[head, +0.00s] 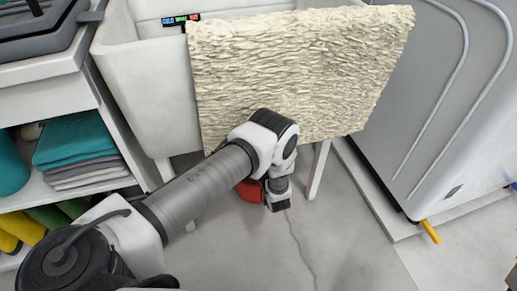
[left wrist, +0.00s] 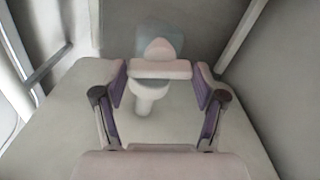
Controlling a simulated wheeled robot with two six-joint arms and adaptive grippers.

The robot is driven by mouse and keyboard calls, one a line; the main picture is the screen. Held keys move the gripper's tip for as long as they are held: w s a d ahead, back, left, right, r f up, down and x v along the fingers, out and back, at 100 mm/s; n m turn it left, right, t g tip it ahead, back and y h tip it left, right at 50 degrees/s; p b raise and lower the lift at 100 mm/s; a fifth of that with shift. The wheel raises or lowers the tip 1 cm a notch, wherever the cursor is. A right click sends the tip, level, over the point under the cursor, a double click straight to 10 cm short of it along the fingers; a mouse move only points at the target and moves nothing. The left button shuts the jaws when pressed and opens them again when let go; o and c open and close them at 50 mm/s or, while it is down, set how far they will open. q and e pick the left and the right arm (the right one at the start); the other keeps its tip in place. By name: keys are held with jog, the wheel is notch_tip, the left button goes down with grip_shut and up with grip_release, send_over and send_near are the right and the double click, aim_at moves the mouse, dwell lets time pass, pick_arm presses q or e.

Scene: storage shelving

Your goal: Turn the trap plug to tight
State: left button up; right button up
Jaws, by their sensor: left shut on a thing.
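The trap plug (left wrist: 160,69) shows in the left wrist view as a pale bar with a rounded part behind it. My left gripper (left wrist: 160,76) is shut on the bar, with one finger at each end. A white tubular part (left wrist: 150,92) shows just in front of the bar, and a faint translucent shape (left wrist: 174,44) lies behind it. In the head view my left arm reaches under the sink; the plug and fingertips are hidden there behind the arm and the textured board. My right gripper is in neither view.
A white sink (head: 140,75) stands at the back, with a large cream textured board (head: 300,65) across its front. A red object (head: 249,191) is partly hidden behind my wrist. Shelves with folded cloths (head: 75,140) stand left; a grey cabinet (head: 440,100) stands right. Front floor is clear.

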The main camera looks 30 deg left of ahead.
pick_arm(q)
jog(key=shift+m, duration=1.1)
jog(key=o, duration=1.1)
jog(key=shift+o, duration=0.2)
jog(key=v, duration=1.2)
